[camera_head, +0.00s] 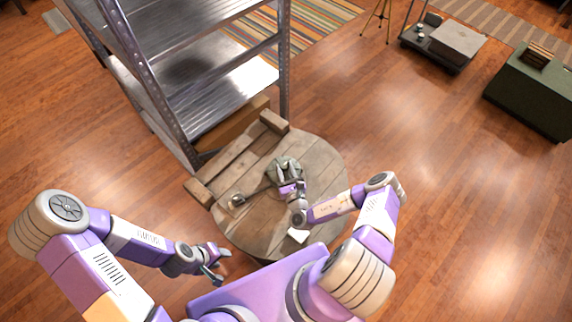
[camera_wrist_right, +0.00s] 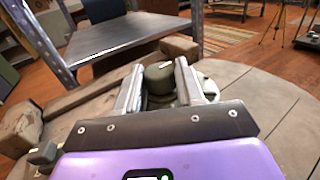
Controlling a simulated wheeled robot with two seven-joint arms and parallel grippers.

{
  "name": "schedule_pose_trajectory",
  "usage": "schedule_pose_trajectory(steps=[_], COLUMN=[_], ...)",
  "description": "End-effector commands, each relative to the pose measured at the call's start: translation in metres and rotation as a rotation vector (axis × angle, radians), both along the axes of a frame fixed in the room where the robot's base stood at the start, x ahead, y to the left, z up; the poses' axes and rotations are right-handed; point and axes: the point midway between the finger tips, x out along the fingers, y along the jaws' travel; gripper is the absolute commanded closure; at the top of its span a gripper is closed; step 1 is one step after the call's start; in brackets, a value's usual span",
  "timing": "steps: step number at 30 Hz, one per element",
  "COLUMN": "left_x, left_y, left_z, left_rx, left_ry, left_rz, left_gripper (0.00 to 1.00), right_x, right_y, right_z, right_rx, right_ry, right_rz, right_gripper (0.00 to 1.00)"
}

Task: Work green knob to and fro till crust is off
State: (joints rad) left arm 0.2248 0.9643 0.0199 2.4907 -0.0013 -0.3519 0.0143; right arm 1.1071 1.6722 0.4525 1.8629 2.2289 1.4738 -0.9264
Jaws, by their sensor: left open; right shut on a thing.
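The green knob (camera_wrist_right: 158,76) is a dark grey-green round piece with a small pale mark, seen between my right gripper's fingers in the right wrist view. It belongs to a grey-green fitting (camera_head: 284,166) on the round wooden table, with an arm reaching left. My right gripper (camera_wrist_right: 160,72) is shut on the knob; in the head view the right gripper (camera_head: 287,185) is at the fitting. I cannot make out any crust on the knob. My left gripper (camera_head: 216,274) is open and empty, off the table's lower left edge.
The round wooden table (camera_head: 320,170) has plank blocks (camera_head: 235,158) along its upper left side. A small white item (camera_head: 298,235) lies near its front edge. A metal shelf rack (camera_head: 215,95) stands behind the table. Open wooden floor lies to the right.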

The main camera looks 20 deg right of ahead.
Motion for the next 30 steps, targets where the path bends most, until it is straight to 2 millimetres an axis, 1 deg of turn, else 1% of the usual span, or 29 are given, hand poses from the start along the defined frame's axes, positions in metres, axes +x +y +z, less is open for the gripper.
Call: schedule_pose_trajectory(steps=[1, 6, 13, 23, 24, 29, 30], left_x=[-0.0001, 0.0, 0.0, 0.0, 0.0, 0.0, 0.0], left_y=[0.0, 0.0, 0.0, 0.0, 0.0, 0.0, 0.0], left_z=[0.0055, 0.0112, 0.0136, 0.0135, 0.0135, 0.0136, 0.0136], left_rx=[0.0, 0.0, 0.0, 0.0, 0.0, 0.0, 0.0], left_ry=[0.0, 0.0, 0.0, 0.0, 0.0, 0.0, 0.0], left_rz=[0.0, 0.0, 0.0, 0.0, 0.0, 0.0, 0.0], left_gripper=[0.57, 0.57, 0.57, 0.57, 0.57, 0.57, 0.57], right_x=[-0.0002, 0.0002, 0.0004, 0.0007, 0.0007, 0.0008, 0.0008], right_y=[0.0018, 0.0024, 0.0023, 0.002, 0.0019, 0.0018, 0.0018], right_z=[0.0017, 0.0007, -0.0002, -0.0002, -0.0002, -0.0001, 0.0], right_rx=[0.002, 0.001, 0.001, 0.0, 0.0, 0.0, 0.0], right_ry=[0.001, 0.0, -0.001, -0.002, -0.002, -0.002, -0.002], right_rz=[-0.021, -0.078, -0.11, -0.111, -0.111, -0.111, -0.111], right_gripper=[0.93, 0.93, 0.93, 0.93, 0.61, 0.37, 0.37])
